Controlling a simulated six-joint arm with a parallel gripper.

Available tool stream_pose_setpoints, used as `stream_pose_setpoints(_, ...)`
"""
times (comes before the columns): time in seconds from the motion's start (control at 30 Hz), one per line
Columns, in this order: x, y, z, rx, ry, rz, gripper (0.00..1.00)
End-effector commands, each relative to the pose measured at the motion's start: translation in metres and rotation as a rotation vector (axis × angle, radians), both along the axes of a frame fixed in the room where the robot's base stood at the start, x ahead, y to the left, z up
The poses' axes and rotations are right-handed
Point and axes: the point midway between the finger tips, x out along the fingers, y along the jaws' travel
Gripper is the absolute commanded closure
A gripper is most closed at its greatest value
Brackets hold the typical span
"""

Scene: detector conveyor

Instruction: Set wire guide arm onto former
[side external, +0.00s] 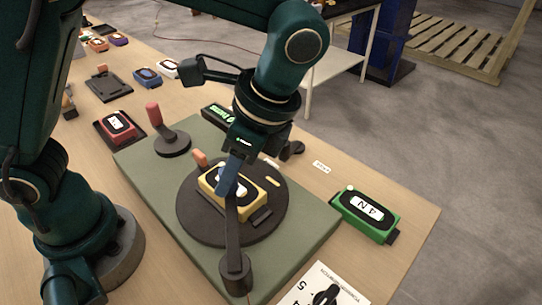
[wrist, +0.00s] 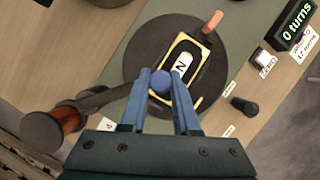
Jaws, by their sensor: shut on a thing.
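The wire guide arm (side external: 233,232) is a dark bar rising from a round post (side external: 236,268) at the green board's front edge. In the wrist view the arm (wrist: 104,97) runs from the copper-topped post at left to a blue ball knob (wrist: 160,80). My gripper (wrist: 161,92) has its blue fingers on either side of this knob, shut on it. The knob is above the near edge of the yellow-rimmed former (side external: 258,187), which lies on a dark round turntable (side external: 190,222). The former (wrist: 181,65) has a white label. I cannot tell whether the arm touches it.
A red-handled lever (side external: 154,115) stands on the green board (side external: 145,170) left of the turntable. A counter (wrist: 294,22) reads "0 turns". A green-rimmed unit (side external: 366,213) lies at right, a red one (side external: 117,125) at left. An orange crank knob (wrist: 213,20) stands at the turntable's edge.

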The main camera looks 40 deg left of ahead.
Motion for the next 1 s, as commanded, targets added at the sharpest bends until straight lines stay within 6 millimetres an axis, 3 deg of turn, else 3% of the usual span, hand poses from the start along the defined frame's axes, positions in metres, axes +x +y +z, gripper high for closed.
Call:
stream_pose_setpoints(0.07, 0.002, -0.002, 0.000, -0.009, -0.008, -0.002, 1.00)
stream_pose_setpoints(0.1, 0.002, -0.002, 0.000, -0.009, -0.009, -0.002, 0.59)
stream_pose_setpoints(0.17, 0.002, -0.002, 0.000, -0.009, -0.008, -0.001, 0.40)
stream_pose_setpoints(0.57, 0.003, -0.003, 0.003, -0.007, -0.008, -0.001, 0.40)
stream_pose_setpoints(1.0, 0.011, -0.017, 0.041, -0.007, -0.009, -0.002, 0.40)
